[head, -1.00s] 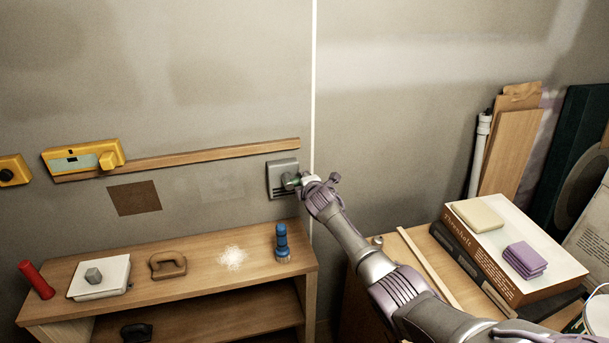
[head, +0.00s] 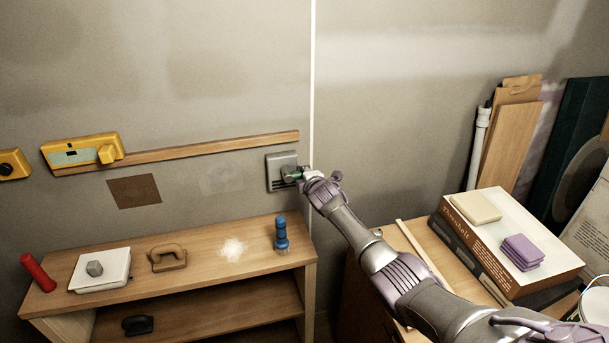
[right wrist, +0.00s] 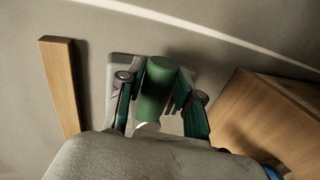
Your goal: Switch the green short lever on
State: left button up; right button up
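The green short lever (right wrist: 157,88) sticks out from a grey wall plate (head: 274,173). In the head view only a small bit of its green shows, at the gripper's tips. My right gripper (head: 302,175) is up against the plate, at the lever. In the right wrist view the fingers of my right gripper (right wrist: 158,103) lie on either side of the lever, very close to it. I cannot tell whether both fingers press on it. Part of the plate is hidden behind lever and fingers. My left gripper is not in view.
A yellow device (head: 80,152) and a wooden rail (head: 215,150) are on the wall left of the plate. Below stands a wooden shelf (head: 205,262) with a blue brush (head: 281,236). A stack of books (head: 500,255) is at the right. The wall above is clear.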

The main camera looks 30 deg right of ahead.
jog(key=shift+o, duration=1)
jog(key=v, duration=1.2)
